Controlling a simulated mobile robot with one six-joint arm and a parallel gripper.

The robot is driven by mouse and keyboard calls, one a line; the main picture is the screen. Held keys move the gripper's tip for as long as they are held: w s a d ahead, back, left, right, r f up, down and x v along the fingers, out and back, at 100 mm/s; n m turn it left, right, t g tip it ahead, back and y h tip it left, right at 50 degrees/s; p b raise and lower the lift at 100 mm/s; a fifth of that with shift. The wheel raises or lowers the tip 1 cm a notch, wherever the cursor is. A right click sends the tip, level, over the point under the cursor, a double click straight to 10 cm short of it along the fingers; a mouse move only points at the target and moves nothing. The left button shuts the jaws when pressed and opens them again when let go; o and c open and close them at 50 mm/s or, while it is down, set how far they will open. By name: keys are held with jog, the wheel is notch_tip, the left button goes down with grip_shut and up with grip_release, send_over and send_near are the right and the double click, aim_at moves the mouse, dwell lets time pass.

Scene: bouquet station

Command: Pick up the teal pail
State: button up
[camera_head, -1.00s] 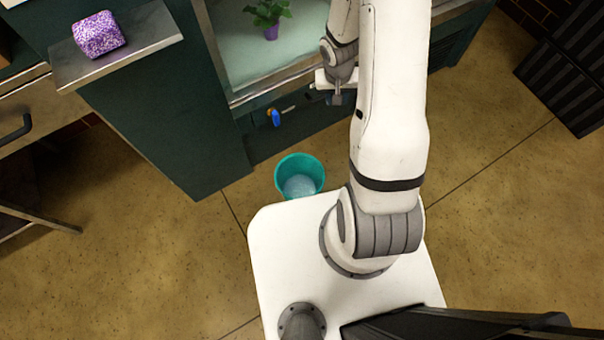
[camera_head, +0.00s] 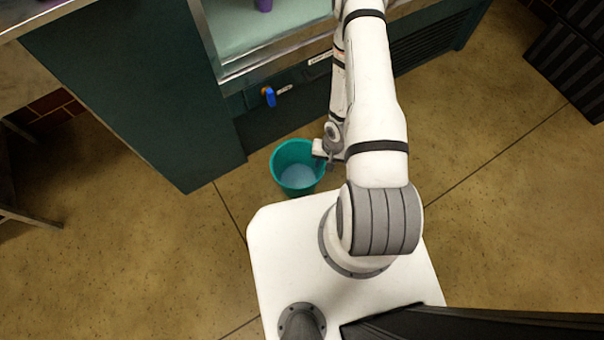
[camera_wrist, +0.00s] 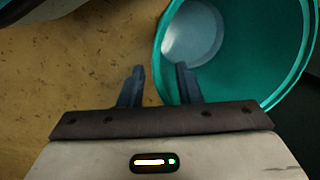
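The teal pail (camera_head: 280,160) stands on the floor in front of the dark green cabinet, just beyond my white base. Its inside shows a pale blue bottom or content. In the head view, my gripper (camera_head: 324,163) is at the pail's right rim and partly covers it. In the wrist view, my gripper (camera_wrist: 159,72) is open, with two dark fingers apart. The pail (camera_wrist: 262,50) fills the upper right there. Its near rim edge runs between the fingers, the right finger over the pail's opening and the left over bare floor. I cannot tell whether either finger touches the wall.
The dark green cabinet (camera_head: 130,90) and the counter (camera_head: 250,22) stand behind the pail. A blue tap handle (camera_head: 269,96) sticks out of the counter front. Black ribbed crates (camera_head: 570,62) are at the far right. The tan floor (camera_head: 480,200) is clear between.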

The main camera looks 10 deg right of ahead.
jog(key=f+b, duration=0.1)
jog(key=f, duration=0.1)
jog(key=a+f+b, duration=0.1)
jog(key=f, duration=0.1)
jog(key=shift+f+b, duration=0.3)
jog(key=shift+f, duration=0.1)
jog(key=shift+r, duration=0.1)
grip_shut()
dwell(1.0)
